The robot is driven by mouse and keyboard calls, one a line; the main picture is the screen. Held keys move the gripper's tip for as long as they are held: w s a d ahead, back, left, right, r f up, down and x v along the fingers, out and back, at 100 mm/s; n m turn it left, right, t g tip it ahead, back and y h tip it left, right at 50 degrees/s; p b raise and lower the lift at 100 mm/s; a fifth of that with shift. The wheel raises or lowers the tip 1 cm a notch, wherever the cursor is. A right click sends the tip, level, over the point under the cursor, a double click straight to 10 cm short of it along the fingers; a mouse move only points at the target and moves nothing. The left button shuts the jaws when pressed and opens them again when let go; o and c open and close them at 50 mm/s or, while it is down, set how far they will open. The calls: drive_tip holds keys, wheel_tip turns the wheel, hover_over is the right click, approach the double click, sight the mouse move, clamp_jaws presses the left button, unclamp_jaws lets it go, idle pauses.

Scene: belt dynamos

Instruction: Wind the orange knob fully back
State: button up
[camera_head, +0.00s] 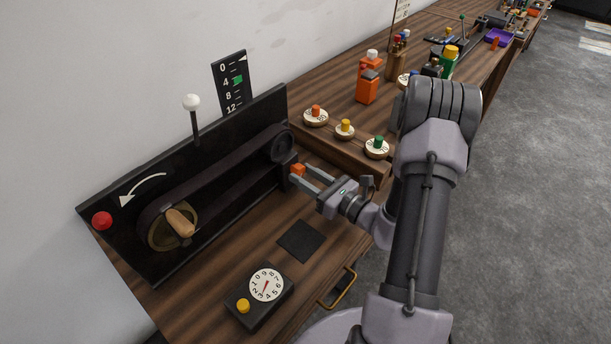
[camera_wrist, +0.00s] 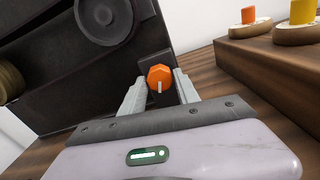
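The orange knob (camera_head: 297,170) sits on a small dark block at the right end of the black belt panel (camera_head: 205,246). In the wrist view the knob (camera_wrist: 160,77) is faceted, with a pale pointer line directed downward. My gripper (camera_head: 305,173) reaches the knob from the right. In the wrist view my gripper (camera_wrist: 158,86) has its two fingers spread, one on each side of the knob. The left finger shows a gap to the knob; the right finger is close, and I cannot tell whether it touches.
The panel carries a belt, a wooden crank handle (camera_head: 180,223), a red button (camera_head: 102,221) and a white-tipped lever (camera_head: 192,103). A dial box (camera_head: 262,293) and a dark pad (camera_head: 301,240) lie in front. A raised wooden step with three colored knobs (camera_head: 345,128) stands behind my gripper.

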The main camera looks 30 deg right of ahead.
clamp_jaws()
drive_tip(key=shift+f+b, duration=0.15)
drive_tip(key=shift+b, duration=0.2)
